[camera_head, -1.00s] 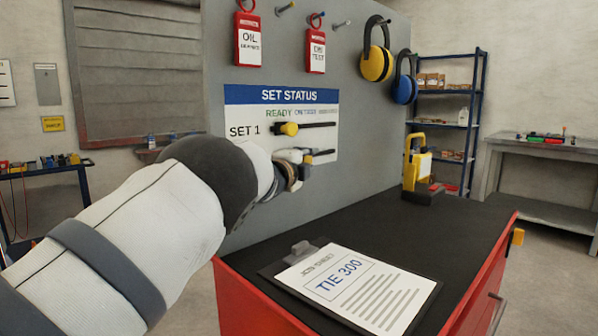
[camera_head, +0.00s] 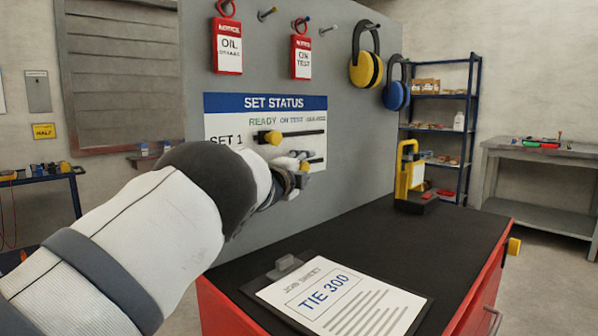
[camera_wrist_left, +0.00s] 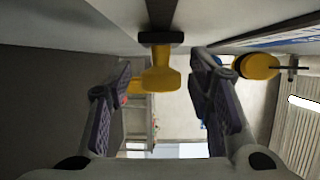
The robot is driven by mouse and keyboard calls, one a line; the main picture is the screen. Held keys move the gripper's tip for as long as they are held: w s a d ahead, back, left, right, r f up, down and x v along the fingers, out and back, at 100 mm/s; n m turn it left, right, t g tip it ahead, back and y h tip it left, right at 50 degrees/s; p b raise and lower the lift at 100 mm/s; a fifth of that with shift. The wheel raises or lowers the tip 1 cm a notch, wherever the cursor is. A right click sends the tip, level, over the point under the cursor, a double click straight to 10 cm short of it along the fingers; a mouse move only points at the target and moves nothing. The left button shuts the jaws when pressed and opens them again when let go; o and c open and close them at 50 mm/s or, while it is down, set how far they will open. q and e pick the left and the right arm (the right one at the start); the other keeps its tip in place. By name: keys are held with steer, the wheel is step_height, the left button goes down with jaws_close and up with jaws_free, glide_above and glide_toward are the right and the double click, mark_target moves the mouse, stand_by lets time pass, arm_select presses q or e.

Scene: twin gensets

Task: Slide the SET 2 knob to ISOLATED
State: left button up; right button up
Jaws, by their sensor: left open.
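The SET 2 knob (camera_wrist_left: 160,72) is yellow on a dark base. In the left wrist view it stands between the two fingers of my left gripper (camera_wrist_left: 161,78), with gaps on both sides. The gripper is open. In the head view my left gripper (camera_head: 297,172) is at the lower row of the SET STATUS board (camera_head: 222,105) and hides most of that row, including its label. I cannot tell exactly which heading the knob is under. The ISOLATED heading at the right is blurred. My right gripper is not in view.
The yellow SET 1 knob (camera_head: 270,137) is at the left of the upper slot, close above my gripper. Red tags (camera_head: 228,55) and ear defenders (camera_head: 366,70) hang above. A clipboard (camera_head: 335,293) and a yellow device (camera_head: 409,175) are on the black bench top.

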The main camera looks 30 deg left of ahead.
arm_select(q)
steer(key=s, duration=1.1)
steer(key=shift+s+d, duration=0.35)
steer(key=shift+s, duration=0.05)
